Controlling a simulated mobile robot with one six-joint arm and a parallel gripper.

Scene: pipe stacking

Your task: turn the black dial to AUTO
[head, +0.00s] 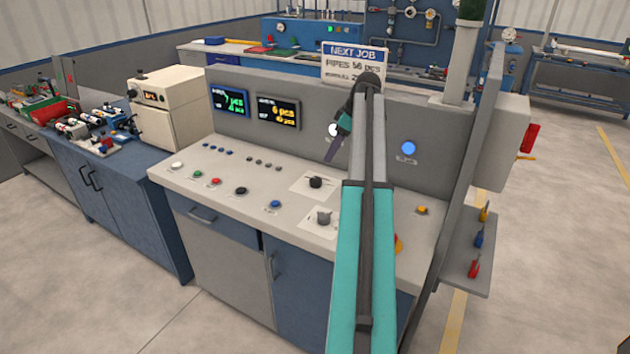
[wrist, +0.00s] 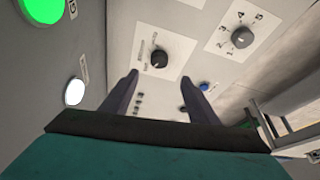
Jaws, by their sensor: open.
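The black dial (head: 316,182) sits on a white label plate on the sloped console top, and it also shows in the wrist view (wrist: 159,58). Its label lettering and pointer are too small to read surely. My gripper (head: 332,149) is above the console, near the upright back panel. In the wrist view my gripper (wrist: 158,77) has its two fingers apart, with nothing between them. The black dial appears just beyond the fingertips, roughly centred between them and apart from both.
A second, grey dial (head: 324,217) with numbers (wrist: 242,37) is on a neighbouring plate. A blue button (head: 275,204), a red button (head: 215,181) and a black button (head: 240,191) lie along the console's front. The back panel carries two displays (head: 277,112) and a blue lamp (head: 408,148).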

